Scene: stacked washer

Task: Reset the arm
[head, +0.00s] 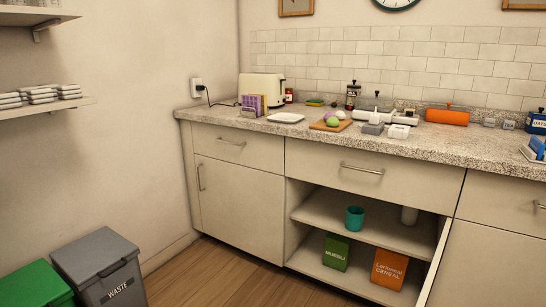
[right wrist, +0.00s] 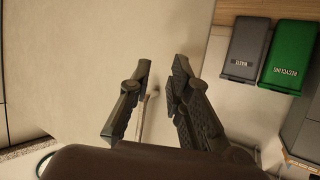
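My right gripper (right wrist: 161,72) shows in the right wrist view, with its two dark fingers apart and a clear gap between them. Nothing is held between the fingertips. A pale, thin upright shape shows behind the gap, and I cannot tell what it is. Neither of my arms or grippers shows in the head view. My left gripper is in no view.
The lower cabinet's middle section is open, with a teal cup (head: 355,217), a green muesli box (head: 336,252) and an orange cereal box (head: 389,268) inside. The counter (head: 460,148) holds several kitchen items. A grey waste bin (head: 101,266) and a green bin (head: 34,285) stand left.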

